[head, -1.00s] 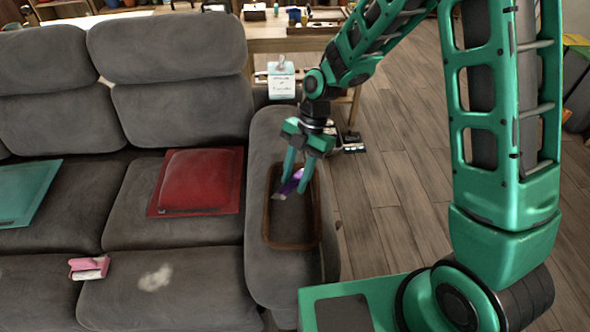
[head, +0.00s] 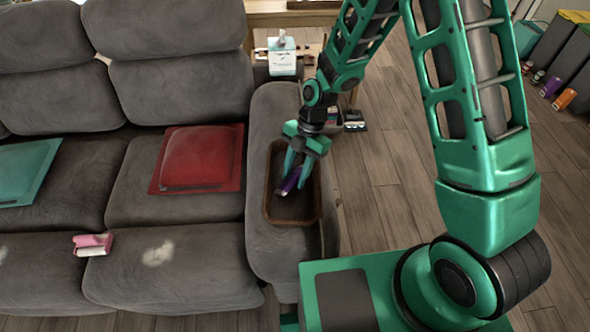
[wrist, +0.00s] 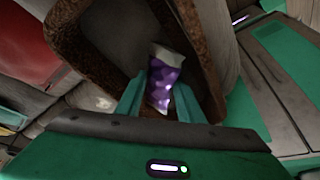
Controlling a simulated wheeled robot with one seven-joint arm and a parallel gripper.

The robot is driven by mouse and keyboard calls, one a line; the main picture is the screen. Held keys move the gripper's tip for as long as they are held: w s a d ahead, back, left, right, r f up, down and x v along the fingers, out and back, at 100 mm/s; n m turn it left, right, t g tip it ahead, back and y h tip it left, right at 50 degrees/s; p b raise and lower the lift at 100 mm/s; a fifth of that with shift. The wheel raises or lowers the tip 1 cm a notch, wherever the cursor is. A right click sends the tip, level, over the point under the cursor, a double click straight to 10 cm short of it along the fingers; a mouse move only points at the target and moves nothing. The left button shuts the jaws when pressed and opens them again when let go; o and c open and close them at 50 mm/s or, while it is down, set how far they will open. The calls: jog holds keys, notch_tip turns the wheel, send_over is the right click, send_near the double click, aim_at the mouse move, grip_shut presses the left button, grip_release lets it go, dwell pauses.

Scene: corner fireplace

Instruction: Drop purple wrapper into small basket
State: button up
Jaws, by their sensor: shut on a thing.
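The purple wrapper (head: 290,180), purple with a pale silvery end, is between the fingers of my gripper (head: 297,178). The wrist view shows the wrapper (wrist: 161,80) gripped between the two green fingertips (wrist: 158,95). The small basket (head: 270,200) is a brown rectangular tray with raised walls, resting on the sofa's right armrest. My gripper points down into the basket's opening, with the wrapper inside the rim outline. I cannot tell whether the wrapper touches the basket floor. The basket's wall (wrist: 85,75) surrounds the wrapper in the wrist view.
A grey sofa (head: 165,275) carries a red cushion (head: 200,160), a teal cushion (head: 22,170) and a pink-and-white item (head: 92,244). A tissue box (head: 282,56) stands behind the armrest. Bins (head: 560,60) stand at the far right.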

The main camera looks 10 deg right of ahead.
jog(key=o, duration=1.1)
jog(key=v, duration=1)
jog(key=d+r+m+t+h, duration=0.1)
jog(key=d+r+m, duration=0.6)
jog(key=d, duration=0.3)
jog(key=s+d+r+m+t+h, duration=0.1)
jog(key=s+d+r+m, duration=0.2)
jog(key=d+m, duration=0.25)
jog(key=s+d+r+m, duration=0.4)
jog(key=d, duration=0.2)
jog(key=s+d+r+m, duration=0.1)
jog(key=s+d+m, duration=0.2)
jog(key=s+m, duration=0.2)
jog(key=s+d+r+m, duration=0.2)
jog(key=s+d+m, duration=0.2)
jog(key=s+m, duration=0.2)
jog(key=s+d+r+m+t+h, duration=0.1)
jog(key=s+d+m, duration=0.2)
jog(key=s+m, duration=0.3)
jog(key=shift+d+r, duration=0.15)
jog(key=shift+r, duration=0.1)
